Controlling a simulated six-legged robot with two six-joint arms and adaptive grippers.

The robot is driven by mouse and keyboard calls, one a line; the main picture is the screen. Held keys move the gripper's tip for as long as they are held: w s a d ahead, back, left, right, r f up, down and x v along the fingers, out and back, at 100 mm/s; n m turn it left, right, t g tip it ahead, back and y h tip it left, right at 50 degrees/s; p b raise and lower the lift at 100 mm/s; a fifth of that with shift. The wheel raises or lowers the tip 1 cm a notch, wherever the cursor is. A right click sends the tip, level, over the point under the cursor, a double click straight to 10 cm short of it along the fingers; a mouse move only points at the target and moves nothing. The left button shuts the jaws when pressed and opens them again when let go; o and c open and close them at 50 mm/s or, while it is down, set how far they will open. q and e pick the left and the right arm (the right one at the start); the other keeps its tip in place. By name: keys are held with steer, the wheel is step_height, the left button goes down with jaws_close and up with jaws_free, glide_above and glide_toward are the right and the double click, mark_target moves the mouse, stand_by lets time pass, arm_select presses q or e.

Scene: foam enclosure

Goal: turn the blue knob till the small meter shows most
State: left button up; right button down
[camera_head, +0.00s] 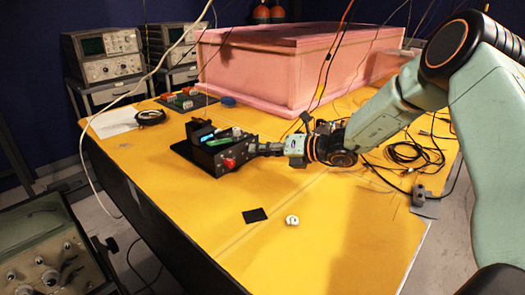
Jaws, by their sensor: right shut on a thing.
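A small black device (206,158) stands on the yellow table, with a lit blue-green strip and a red round part (230,163) on its near side. My right gripper (256,149) reaches in from the right and is shut at the device's right end, on what seems to be the blue knob. The fingers hide the knob, so its colour and angle cannot be made out. The small meter's reading is too small to tell. My left gripper is not in view.
A large pink foam box (290,65) stands behind the device. Loose black cables (415,155) lie at the right. A black patch (255,215) and a white round piece (292,220) lie in front. The yellow table (210,220) is mostly clear there.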

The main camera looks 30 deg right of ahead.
steer(key=shift+s+a+f, duration=0.1)
steer(key=shift+a+f, duration=0.05)
steer(key=shift+f, duration=0.05)
stand_by(0.3)
steer(key=c, duration=1.6)
jaws_free()
steer(key=o, duration=0.4)
steer(key=shift+o, duration=0.2)
steer(key=shift+r, duration=0.1)
steer(key=shift+r, duration=0.1)
steer(key=shift+s+d+r, duration=0.1)
steer(key=shift+s+d, duration=0.05)
steer(key=shift+d, duration=0.2)
steer(key=shift+v, duration=3.3)
steer(key=shift+s, duration=0.1)
